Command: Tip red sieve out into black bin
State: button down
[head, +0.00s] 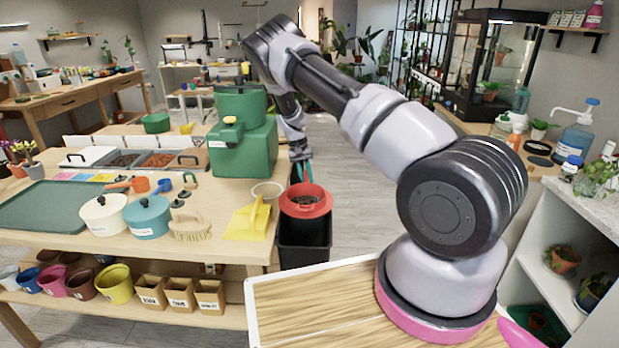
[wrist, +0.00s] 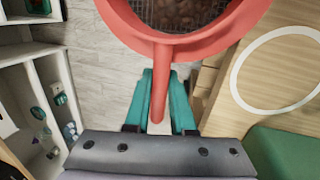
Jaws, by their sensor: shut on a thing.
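The red sieve (head: 306,200) is in the head view, held level above the black bin (head: 303,246), with dark brown bits lying in its mesh. In the wrist view the red sieve (wrist: 176,45) fills the top middle, with reddish-brown lumps on the mesh. My gripper (head: 301,172) is shut on its handle; in the wrist view the teal fingers (wrist: 160,100) stand on either side of the red handle. The bin stands on the floor beside the bench's right end. Its inside is mostly hidden by the sieve.
The wooden bench (head: 150,238) is left of the bin. Open floor (head: 355,190) lies right of the bin.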

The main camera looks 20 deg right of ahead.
jog(key=shift+s+a+r+t+h, duration=0.1)
jog(key=shift+s+r+t+h, duration=0.15)
jog(key=shift+r+t, duration=0.65)
jog(key=shift+s+a+r+t+h, duration=0.15)
jog(key=shift+r+t, duration=0.35)
jog(key=shift+r, duration=0.7)
jog(key=shift+s+d+r+t+h, duration=0.1)
jog(key=shift+s+r+t+h, duration=0.2)
jog(key=shift+r+t, duration=0.6)
jog(key=s+a+r+m+t+h, duration=0.1)
jog(key=s+a+r+t+h, duration=0.1)
jog(key=s+r+t, duration=0.2)
jog(key=s+a+r+m+t+h, duration=0.1)
jog(key=s+a+r+t+h, duration=0.1)
jog(key=s+t, duration=0.6)
jog(key=shift+s+a+r+t+h, duration=0.35)
jog(key=shift+s+r+h, duration=0.4)
jog(key=shift+s, duration=1.45)
jog(key=shift+r, duration=0.15)
jog(key=shift+a, duration=0.1)
